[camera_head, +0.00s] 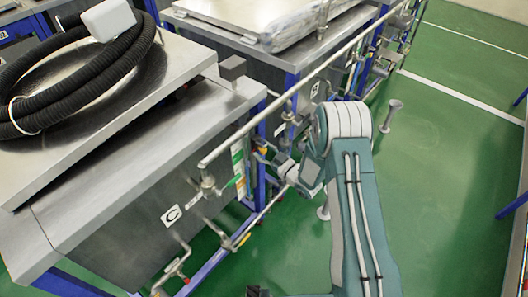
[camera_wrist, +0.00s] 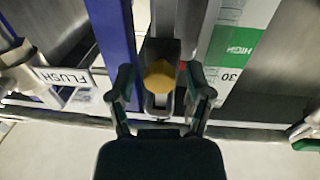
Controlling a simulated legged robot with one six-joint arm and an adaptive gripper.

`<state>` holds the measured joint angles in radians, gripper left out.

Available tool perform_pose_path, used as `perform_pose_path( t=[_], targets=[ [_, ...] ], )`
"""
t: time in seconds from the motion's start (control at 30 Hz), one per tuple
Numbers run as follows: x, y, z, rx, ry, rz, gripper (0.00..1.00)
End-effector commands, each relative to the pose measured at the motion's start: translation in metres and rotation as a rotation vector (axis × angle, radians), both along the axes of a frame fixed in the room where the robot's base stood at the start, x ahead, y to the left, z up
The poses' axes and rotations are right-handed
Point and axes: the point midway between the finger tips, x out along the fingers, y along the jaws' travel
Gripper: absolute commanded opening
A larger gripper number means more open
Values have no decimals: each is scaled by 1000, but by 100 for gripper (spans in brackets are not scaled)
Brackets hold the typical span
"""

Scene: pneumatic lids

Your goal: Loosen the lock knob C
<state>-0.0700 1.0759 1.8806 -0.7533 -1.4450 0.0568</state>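A yellow knob (camera_wrist: 160,77) sits in a dark recess between metal uprights in the wrist view. I take it for lock knob C, but no letter shows on it. My gripper (camera_wrist: 159,84) is open, with one dark finger on each side of the knob and gaps between. I cannot tell its exact depth from the knob. In the head view my gripper (camera_head: 266,156) is at the corner of the near steel tank, beside a blue post, and its fingers are too small to read. A "C" label (camera_head: 171,215) is on the tank's front.
A horizontal pipe (camera_head: 290,95) runs along the tank fronts above my gripper. A blue post (camera_wrist: 113,45) and a FLUSH label (camera_wrist: 64,77) are left of the knob; a green-white sign (camera_wrist: 240,40) is right. A hose coil (camera_head: 75,75) lies on the lid. Green floor is open at right.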

Motion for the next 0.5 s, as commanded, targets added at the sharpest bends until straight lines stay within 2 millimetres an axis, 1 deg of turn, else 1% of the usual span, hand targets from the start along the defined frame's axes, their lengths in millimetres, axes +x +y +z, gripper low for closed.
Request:
perform_pose_path(
  t=[0.33, 0.43, 0.5],
  targets=[
    [-1, -1, -1, 0, 3, 0, 73],
    [-6, -8, -1, 0, 4, -2, 73],
    [-14, -16, -2, -1, 6, -3, 73]
  ],
)
